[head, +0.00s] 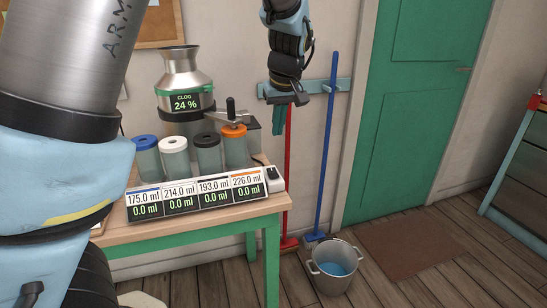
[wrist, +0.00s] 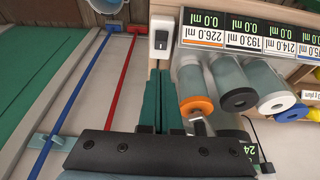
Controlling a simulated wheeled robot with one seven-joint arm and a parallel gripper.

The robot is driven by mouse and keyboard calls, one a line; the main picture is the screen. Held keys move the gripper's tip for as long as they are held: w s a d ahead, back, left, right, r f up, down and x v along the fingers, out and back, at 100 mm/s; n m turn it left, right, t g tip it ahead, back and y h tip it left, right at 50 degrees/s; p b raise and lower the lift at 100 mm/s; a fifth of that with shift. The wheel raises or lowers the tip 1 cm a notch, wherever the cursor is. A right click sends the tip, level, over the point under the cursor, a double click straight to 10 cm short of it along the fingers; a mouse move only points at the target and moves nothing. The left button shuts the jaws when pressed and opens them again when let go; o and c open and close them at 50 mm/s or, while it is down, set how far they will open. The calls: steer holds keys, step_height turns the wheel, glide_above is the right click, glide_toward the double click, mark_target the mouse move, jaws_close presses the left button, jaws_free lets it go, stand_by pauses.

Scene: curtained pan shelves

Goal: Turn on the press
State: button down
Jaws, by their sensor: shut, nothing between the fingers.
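The switch's setting is too small to tell. My gripper (head: 276,135) points down, right of the vessel and above the switch box. Its green fingers (wrist: 160,72) are shut and empty, apart from the box.
Several jars with blue, white, black and orange lids (head: 234,148) stand behind the sloped volume displays (head: 196,195), which all read 0.0 ml below. A red broom (head: 288,180), a blue broom (head: 326,150) and a bucket (head: 333,267) are right of the table (head: 200,230).

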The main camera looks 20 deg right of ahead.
mark_target(272, 170)
steer(key=p+x, duration=0.2)
steer(key=x, duration=1.2)
steer(key=shift+f+g, duration=0.2)
steer(key=shift+g, duration=0.1)
steer(key=shift+s+p, duration=0.1)
steer(key=shift+p, duration=0.2)
steer(key=shift+s+a, duration=0.1)
steer(key=shift+s, duration=0.6)
